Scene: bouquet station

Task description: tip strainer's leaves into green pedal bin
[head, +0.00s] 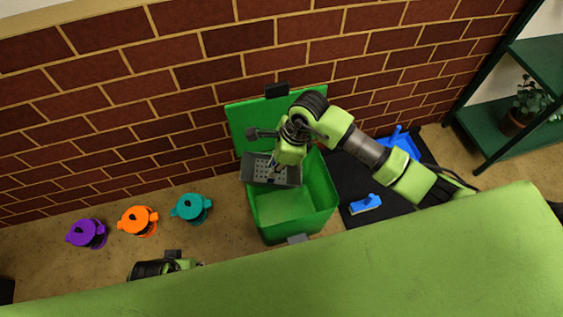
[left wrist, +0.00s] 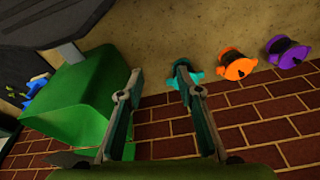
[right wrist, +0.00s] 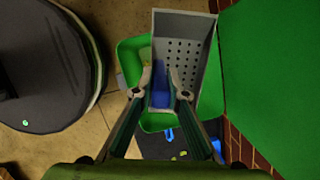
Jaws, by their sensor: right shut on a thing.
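The grey perforated strainer (head: 285,179) is held over the open green pedal bin (head: 318,205), near its back left side. My right gripper (right wrist: 160,92) is shut on the strainer at a blue part, seen between the fingers in the right wrist view. The strainer (right wrist: 201,62) shows its holes there, and I make out no leaves in it. The bin's lid (head: 248,118) stands raised against the wall. The visible bin floor looks bare; part is hidden by the strainer and arm. My left gripper (left wrist: 158,72) is open and empty, low at the front left in the head view.
A blue brush (head: 365,204) and blue dustpan (head: 400,142) lie on a dark mat to the right. A green shelf (head: 490,125) with a plant stands far right.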

